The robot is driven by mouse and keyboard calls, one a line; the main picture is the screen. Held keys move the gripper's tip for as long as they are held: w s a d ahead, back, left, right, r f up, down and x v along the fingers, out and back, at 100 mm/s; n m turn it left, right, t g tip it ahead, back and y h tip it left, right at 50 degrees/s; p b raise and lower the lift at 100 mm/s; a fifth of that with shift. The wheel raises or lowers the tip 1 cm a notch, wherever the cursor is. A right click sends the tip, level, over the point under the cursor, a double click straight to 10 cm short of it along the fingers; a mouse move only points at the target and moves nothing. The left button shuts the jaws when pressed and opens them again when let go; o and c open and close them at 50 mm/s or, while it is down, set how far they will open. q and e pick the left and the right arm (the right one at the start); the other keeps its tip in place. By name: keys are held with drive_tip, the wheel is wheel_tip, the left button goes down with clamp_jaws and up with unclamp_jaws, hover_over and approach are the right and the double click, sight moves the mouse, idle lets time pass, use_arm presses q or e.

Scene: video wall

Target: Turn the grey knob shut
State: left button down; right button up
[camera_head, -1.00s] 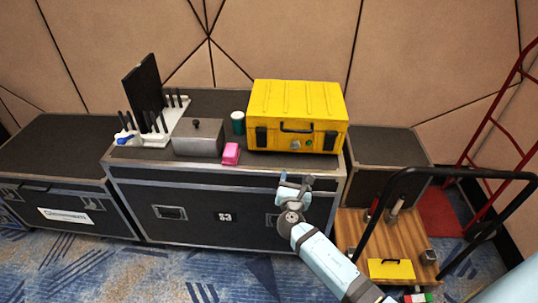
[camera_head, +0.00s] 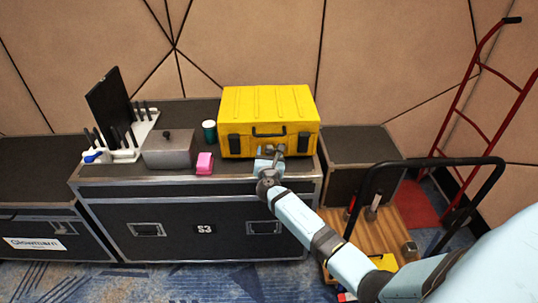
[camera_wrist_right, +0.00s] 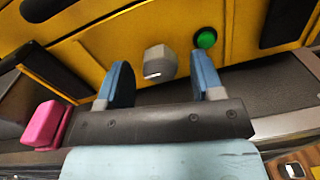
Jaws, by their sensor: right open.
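The grey knob (camera_wrist_right: 160,63) sticks out from the front of the yellow case (camera_wrist_right: 265,40), with a round green button (camera_wrist_right: 205,38) to its right. In the head view the yellow case (camera_head: 267,108) stands on the black flight case, and my arm hides most of the knob. My right gripper (camera_head: 270,158) is in front of the case's front face. In the wrist view its two blue fingers (camera_wrist_right: 163,82) are open, one on either side below the knob, apart from it, with nothing between them. My left gripper is not in view.
A pink block (camera_head: 204,163), a grey metal box (camera_head: 169,148), a green cup (camera_head: 209,130) and a white rack (camera_head: 135,145) stand left of the yellow case on the flight case (camera_head: 205,227). A black-handled cart (camera_head: 375,225) and a red hand truck (camera_head: 490,125) are at right.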

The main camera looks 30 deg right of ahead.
drive_tip(key=shift+w, duration=0.1)
drive_tip(key=c, duration=0.9)
